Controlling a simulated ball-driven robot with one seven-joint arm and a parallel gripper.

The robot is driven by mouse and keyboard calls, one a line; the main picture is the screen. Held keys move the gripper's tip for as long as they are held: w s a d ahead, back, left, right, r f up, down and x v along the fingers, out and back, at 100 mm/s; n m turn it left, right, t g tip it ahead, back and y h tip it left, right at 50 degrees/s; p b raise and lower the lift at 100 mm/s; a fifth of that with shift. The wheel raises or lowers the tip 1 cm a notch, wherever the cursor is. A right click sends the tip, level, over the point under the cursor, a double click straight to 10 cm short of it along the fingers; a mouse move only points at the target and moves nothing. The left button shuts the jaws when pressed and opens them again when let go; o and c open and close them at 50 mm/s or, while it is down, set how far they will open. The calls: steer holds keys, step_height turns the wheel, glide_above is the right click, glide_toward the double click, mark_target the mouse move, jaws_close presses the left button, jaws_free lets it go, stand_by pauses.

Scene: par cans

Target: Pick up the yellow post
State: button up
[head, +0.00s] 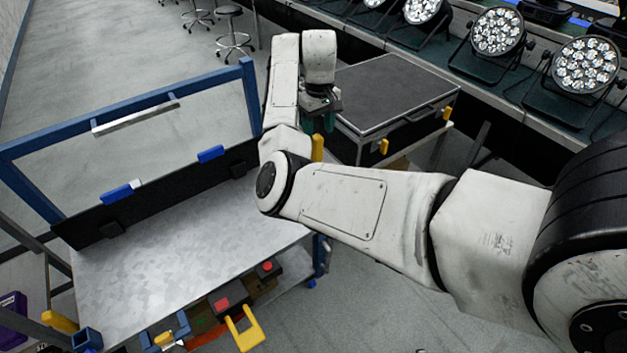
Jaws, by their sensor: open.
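An upright yellow post (318,148) stands at the right end of the metal workbench (190,245), beside my arm's elbow. Its lower end is hidden behind my arm. My gripper (322,119) hangs pointing down above and slightly right of this post in the picture. Its teal fingers are small and partly hidden by my wrist, with nothing seen between them. It is open and looks apart from the post, but the depth between them is hard to tell.
Other yellow pieces show on the black-topped cart (395,88), at the bench's front left (60,321) and as a yellow bracket (245,330) at its front. A blue frame (252,95) rises behind the bench. Stage lights (497,32) line a counter. The bench top is mostly clear.

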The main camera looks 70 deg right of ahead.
mark_target(316, 148)
steer(key=shift+w+a+f+p, duration=0.1)
steer(key=shift+f+p, duration=0.15)
steer(key=shift+f, duration=0.9)
steer(key=shift+s+a+f+p, duration=0.1)
steer(key=shift+f+p, duration=0.15)
steer(key=shift+f, duration=0.95)
steer(key=shift+w+a+f+p, duration=0.1)
steer(key=shift+f+p, duration=0.15)
steer(key=shift+f, duration=0.9)
steer(key=shift+c, duration=0.2)
steer(key=c, duration=0.9)
steer(key=shift+r, duration=0.1)
steer(key=shift+c, duration=0.2)
